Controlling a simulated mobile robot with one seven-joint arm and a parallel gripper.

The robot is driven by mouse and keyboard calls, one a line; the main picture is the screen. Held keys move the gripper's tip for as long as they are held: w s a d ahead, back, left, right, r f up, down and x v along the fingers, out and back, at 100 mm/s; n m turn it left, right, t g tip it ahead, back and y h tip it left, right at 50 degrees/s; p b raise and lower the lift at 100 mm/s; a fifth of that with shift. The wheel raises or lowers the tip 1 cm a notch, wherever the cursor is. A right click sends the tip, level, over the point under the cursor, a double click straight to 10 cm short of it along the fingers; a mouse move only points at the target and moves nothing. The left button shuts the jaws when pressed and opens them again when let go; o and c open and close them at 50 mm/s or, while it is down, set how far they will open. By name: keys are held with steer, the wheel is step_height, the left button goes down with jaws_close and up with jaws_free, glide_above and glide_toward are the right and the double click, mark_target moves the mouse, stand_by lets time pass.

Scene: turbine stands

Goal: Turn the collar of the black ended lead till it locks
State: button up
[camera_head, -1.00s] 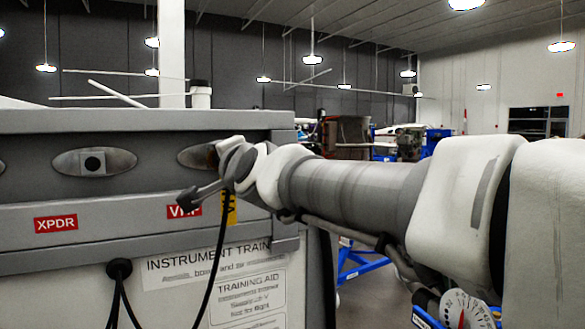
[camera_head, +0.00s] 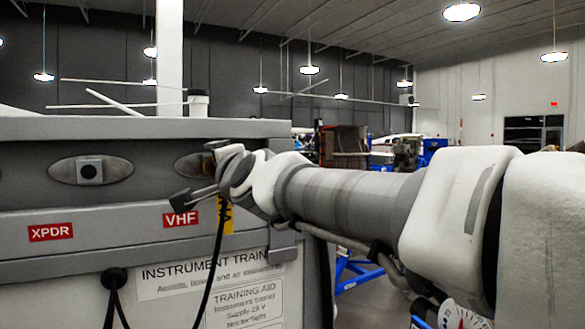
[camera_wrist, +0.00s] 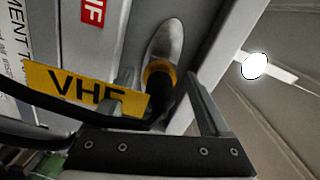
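The black ended lead (camera_wrist: 163,100) sits at a silver oval plate (camera_wrist: 164,42) in the wrist view, with a gold-orange ring (camera_wrist: 160,74) where it meets the plate. My gripper (camera_wrist: 162,84) is open, with one finger on each side of the black end. Narrow gaps seem to show, and I cannot tell whether either finger touches it. A yellow VHF tag (camera_wrist: 85,90) hangs on its cable. In the head view my gripper (camera_head: 198,172) is at the right oval plate (camera_head: 190,164), above the red VHF label (camera_head: 181,220), and hides most of the connector.
The lead's black cable (camera_head: 213,262) hangs down the panel front. Another black plug with cables (camera_head: 115,279) sits low on the panel.

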steer(key=shift+s, duration=0.1)
steer(key=v, duration=1.7)
steer(key=shift+d, duration=0.2)
steer(key=shift+f, duration=0.1)
steer(key=s+d+f+n+g+h+p, duration=0.1)
steer(key=s+d+f+n+g+h, duration=0.2)
steer(key=d+f, duration=0.4)
steer(key=s+d+f+n+g+h+p, duration=0.2)
steer(key=d+f, duration=0.5)
steer(key=f, duration=0.4)
steer(key=s+d+f+n+g+h+p, duration=0.2)
steer(key=s+d+f+n+g+h, duration=0.1)
steer(key=d+f, duration=0.4)
steer(key=s+f+g+h, duration=0.1)
steer(key=s, duration=0.1)
steer(key=shift+s+d+f+n+g, duration=0.25)
steer(key=shift+d+f+n+g, duration=0.1)
steer(key=shift+f+n+g, duration=0.05)
steer(key=c, duration=0.5)
steer(key=shift+a, duration=0.2)
